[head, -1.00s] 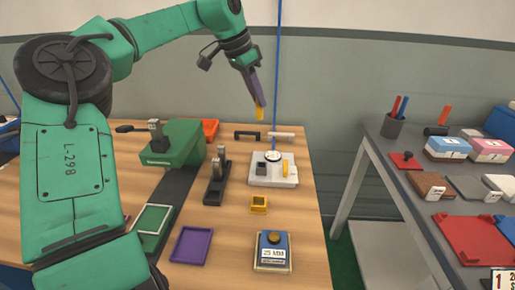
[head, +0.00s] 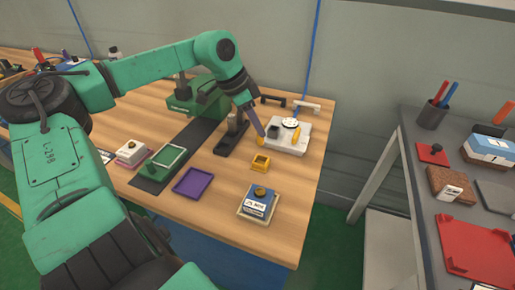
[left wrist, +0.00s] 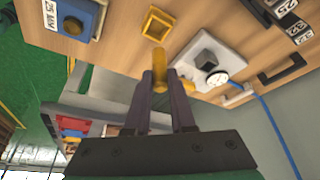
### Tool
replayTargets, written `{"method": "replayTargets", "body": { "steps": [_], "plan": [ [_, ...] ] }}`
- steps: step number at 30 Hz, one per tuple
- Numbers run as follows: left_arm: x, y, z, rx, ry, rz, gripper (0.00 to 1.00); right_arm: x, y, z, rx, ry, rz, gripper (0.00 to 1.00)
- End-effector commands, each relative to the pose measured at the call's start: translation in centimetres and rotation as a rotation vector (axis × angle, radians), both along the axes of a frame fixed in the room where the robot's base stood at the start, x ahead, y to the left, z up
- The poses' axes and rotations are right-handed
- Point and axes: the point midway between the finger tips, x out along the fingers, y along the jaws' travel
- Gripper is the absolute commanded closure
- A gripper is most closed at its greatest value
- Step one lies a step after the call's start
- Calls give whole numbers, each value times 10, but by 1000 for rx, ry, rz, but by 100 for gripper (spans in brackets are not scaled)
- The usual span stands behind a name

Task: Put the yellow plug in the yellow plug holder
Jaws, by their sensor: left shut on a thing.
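My left gripper (head: 258,134) is shut on the yellow plug (head: 261,143), which sticks out past the fingertips over the wooden table. In the left wrist view, the plug (left wrist: 159,62) stands between the two dark fingers (left wrist: 160,88). The yellow plug holder (head: 260,162), a small square open-topped frame, sits on the table just nearer than the plug in the head view. It also shows in the left wrist view (left wrist: 158,25), beyond the plug's tip and apart from it. The holder looks empty. My right gripper is in neither view.
A white device (head: 288,140) with a dial and a yellow part (head: 296,133) stands right of the plug. A black stand (head: 232,140) is to the left. A purple tray (head: 193,182) and a blue block (head: 258,203) lie nearer. Table around the holder is bare.

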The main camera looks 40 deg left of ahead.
Motion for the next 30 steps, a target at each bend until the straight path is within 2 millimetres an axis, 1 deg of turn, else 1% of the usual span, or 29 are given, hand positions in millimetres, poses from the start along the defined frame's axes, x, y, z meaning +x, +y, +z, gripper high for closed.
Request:
{"method": "replayTargets", "body": {
  "steps": [1, 3, 8, 12, 14, 19, 22, 23, 24, 25, 30],
  "plan": [
    [0, -1, -13, -5, 2, -1, 100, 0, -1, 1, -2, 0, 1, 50],
    [0, -1, -27, -3, 1, 0, 100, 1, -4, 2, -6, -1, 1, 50],
    [0, 0, -50, -2, 1, 0, 100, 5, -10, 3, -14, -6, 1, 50],
    [0, 0, -77, -2, 4, 1, 100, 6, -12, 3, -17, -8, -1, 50],
    [0, 0, -80, 0, 0, 1, 100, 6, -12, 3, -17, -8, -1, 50],
    [0, 0, -79, 2, -1, 1, 100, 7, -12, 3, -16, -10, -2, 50],
    [0, 0, -83, 1, 1, 1, 100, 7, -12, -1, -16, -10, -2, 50],
    [0, 0, -83, 1, 1, 1, 74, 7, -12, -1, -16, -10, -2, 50],
    [0, 0, -82, 1, 1, 1, 59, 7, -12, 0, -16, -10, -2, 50],
    [0, 0, -82, 1, 1, 1, 48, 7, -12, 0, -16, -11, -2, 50],
    [0, 0, -82, 1, 1, 1, 48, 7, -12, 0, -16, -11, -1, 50]
  ]
}}
